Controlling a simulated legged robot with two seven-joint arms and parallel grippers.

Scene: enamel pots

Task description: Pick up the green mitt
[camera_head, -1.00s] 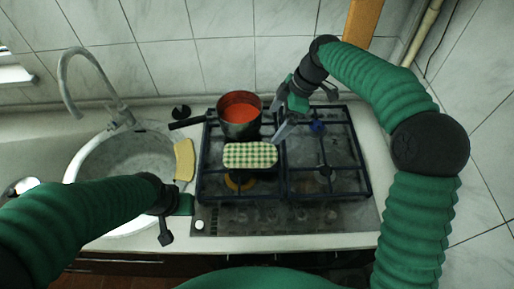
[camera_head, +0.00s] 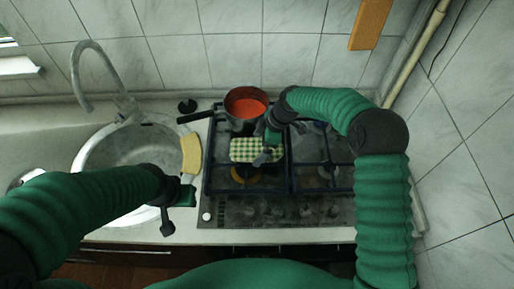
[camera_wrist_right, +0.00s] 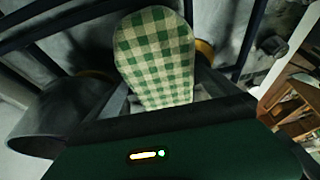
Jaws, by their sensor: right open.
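The green mitt (camera_head: 243,149) is a green-and-white checked piece with rounded ends. It lies on the front left of the stove grate, just in front of the red pot. In the right wrist view the mitt (camera_wrist_right: 155,58) fills the upper middle, in front of the gripper housing. My right gripper (camera_head: 262,158) is open over the right part of the mitt, pointing down. Whether its fingers touch the mitt I cannot tell. My left gripper (camera_head: 168,222) hangs near the counter's front edge beside the sink, away from the mitt; its finger gap is not clear.
A pot with red contents (camera_head: 246,106) stands behind the mitt, its dark handle pointing left. The right part of the grate is clear.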

